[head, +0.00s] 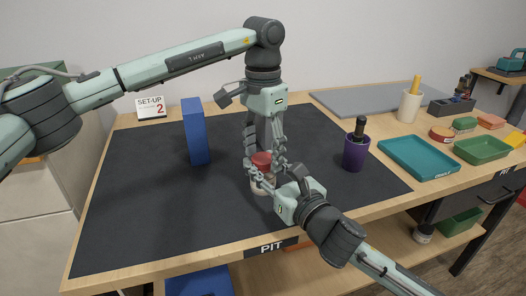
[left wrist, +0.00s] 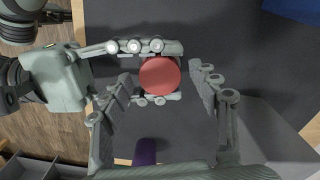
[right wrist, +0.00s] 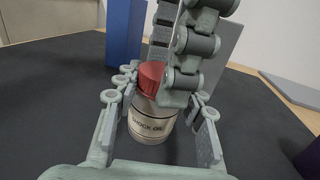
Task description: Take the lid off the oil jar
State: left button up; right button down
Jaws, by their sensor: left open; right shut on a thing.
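The oil jar (right wrist: 152,122) is a pale upright bottle labelled "SHOCK OIL" with a red lid (right wrist: 151,76) on top. It stands on the dark mat, and in the head view it is partly hidden by my grippers. My right gripper (head: 262,187) is shut on the jar's body from the front right, one finger on each side. My left gripper (left wrist: 163,80) points down from above and is open, with its fingers on either side of the lid (left wrist: 160,76). In the left wrist view gaps show between these fingers and the lid.
A tall blue block (head: 196,132) stands left of the jar, and a grey block (right wrist: 220,55) is close behind it. A purple cup (head: 355,154) with a dark-handled item stands to the right, then a teal tray (head: 417,158) and a green tray (head: 482,150). The mat's left and front are clear.

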pick_arm(q)
notch_tip(320, 180, up, 8)
jog(key=shift+f, duration=0.1)
jog(key=shift+c, duration=0.4)
jog(key=shift+f, duration=3.95)
pick_arm(e)
jog(key=shift+f, duration=0.1)
pick_arm(q)
jog(key=c, duration=1.2)
jog(key=o, duration=1.3)
jog(key=shift+r, duration=0.15)
